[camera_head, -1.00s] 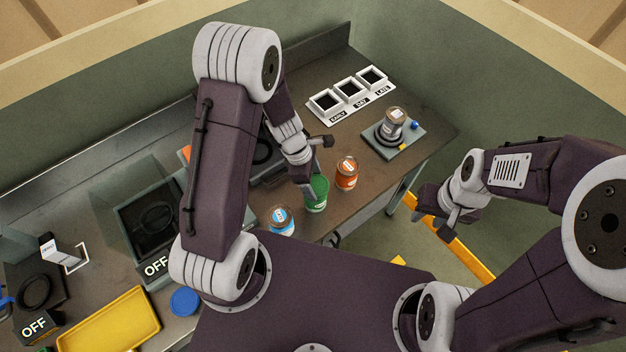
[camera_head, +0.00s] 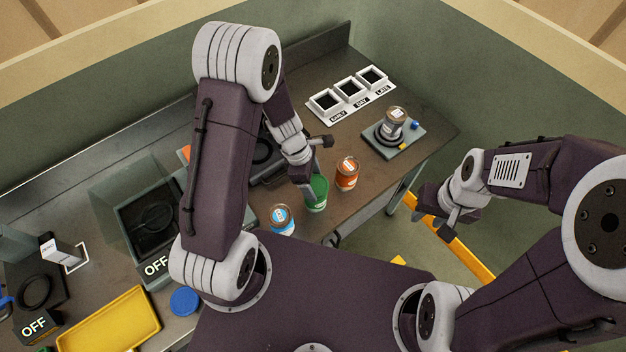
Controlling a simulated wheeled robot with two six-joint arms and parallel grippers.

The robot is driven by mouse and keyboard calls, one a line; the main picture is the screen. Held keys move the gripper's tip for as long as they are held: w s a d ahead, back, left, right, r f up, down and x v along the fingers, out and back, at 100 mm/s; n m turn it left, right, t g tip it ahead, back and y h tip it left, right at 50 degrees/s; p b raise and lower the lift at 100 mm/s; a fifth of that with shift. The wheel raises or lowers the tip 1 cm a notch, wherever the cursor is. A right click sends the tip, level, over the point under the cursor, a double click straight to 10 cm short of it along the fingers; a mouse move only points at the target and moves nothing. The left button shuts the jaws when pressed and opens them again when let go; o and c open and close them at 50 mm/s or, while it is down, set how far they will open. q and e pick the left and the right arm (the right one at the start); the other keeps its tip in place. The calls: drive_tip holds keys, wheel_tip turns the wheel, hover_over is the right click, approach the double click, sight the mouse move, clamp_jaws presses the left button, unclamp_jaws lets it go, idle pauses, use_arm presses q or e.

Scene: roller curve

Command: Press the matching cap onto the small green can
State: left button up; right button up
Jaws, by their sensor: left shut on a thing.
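The small green can (camera_head: 317,195) stands on the bench near its front edge. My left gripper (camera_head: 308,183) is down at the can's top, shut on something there. The fingers hide most of that spot, so I cannot tell whether it holds a cap or the can's rim. A blue cap (camera_head: 185,301) lies on the bench beside the yellow tray. My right gripper (camera_head: 443,222) is empty in the air, off the bench at the right, and its fingers look apart.
An orange can (camera_head: 347,173) and a blue can (camera_head: 282,220) flank the green can closely. A grey can (camera_head: 394,119) stands on a scale-like plate (camera_head: 412,147). White square holders (camera_head: 327,101) stand behind. A yellow tray (camera_head: 110,322) and a dark OFF box (camera_head: 150,225) are at left.

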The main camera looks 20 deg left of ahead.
use_arm(q)
drive_tip(key=shift+f+b, duration=0.55)
drive_tip(key=shift+f, duration=0.15)
idle(0.5)
drive_tip(key=o, duration=1.4)
drive_tip(key=shift+r, duration=0.25)
drive_tip(key=shift+r+p, duration=1.35)
drive_tip(key=shift+p, duration=0.2)
wheel_tip(320, 180, up, 7)
drive_tip(key=p, duration=0.7)
